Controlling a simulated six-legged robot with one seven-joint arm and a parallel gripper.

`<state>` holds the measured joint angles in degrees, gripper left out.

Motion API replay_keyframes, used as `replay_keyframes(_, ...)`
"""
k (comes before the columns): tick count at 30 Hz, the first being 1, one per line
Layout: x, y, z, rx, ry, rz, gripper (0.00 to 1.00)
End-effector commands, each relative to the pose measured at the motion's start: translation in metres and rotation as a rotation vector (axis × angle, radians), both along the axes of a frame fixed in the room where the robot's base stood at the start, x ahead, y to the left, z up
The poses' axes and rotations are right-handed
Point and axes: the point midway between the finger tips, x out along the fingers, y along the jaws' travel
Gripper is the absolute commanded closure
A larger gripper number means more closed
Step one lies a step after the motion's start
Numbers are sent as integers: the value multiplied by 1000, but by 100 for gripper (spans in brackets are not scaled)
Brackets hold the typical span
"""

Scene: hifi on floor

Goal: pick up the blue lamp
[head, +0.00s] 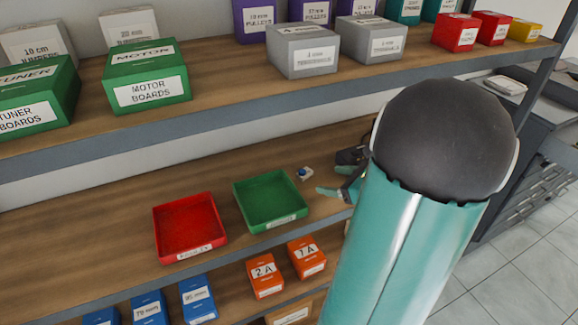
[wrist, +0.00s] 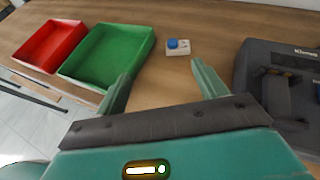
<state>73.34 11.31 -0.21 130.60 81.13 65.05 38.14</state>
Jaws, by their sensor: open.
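The blue lamp (head: 304,173) is a small blue dome on a white square base. It sits on the wooden middle shelf, right of the green tray. In the wrist view the lamp (wrist: 178,46) lies beyond the fingertips, between their lines and nearer the right finger. My gripper (head: 337,181) is to the right of the lamp in the head view, with its teal fingers apart. In the wrist view my gripper (wrist: 160,69) is open and empty, and the lamp is clear of both fingers.
A green tray (head: 271,226) and a red tray (head: 158,232) stand left of the lamp. A dark device (wrist: 248,85) stands close on the right in the wrist view. Bare wood surrounds the lamp.

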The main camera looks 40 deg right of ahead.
Motion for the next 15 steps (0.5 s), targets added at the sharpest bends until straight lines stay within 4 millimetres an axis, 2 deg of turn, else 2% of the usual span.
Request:
replay_keyframes(1,-8,-14,-4,34,-15,-55,29)
replay_keyframes(5,-12,-27,-8,71,-35,-112,29)
replay_keyframes(8,0,-27,-13,73,-36,-113,29)
replay_keyframes(15,44,-24,-31,71,-35,-108,29)
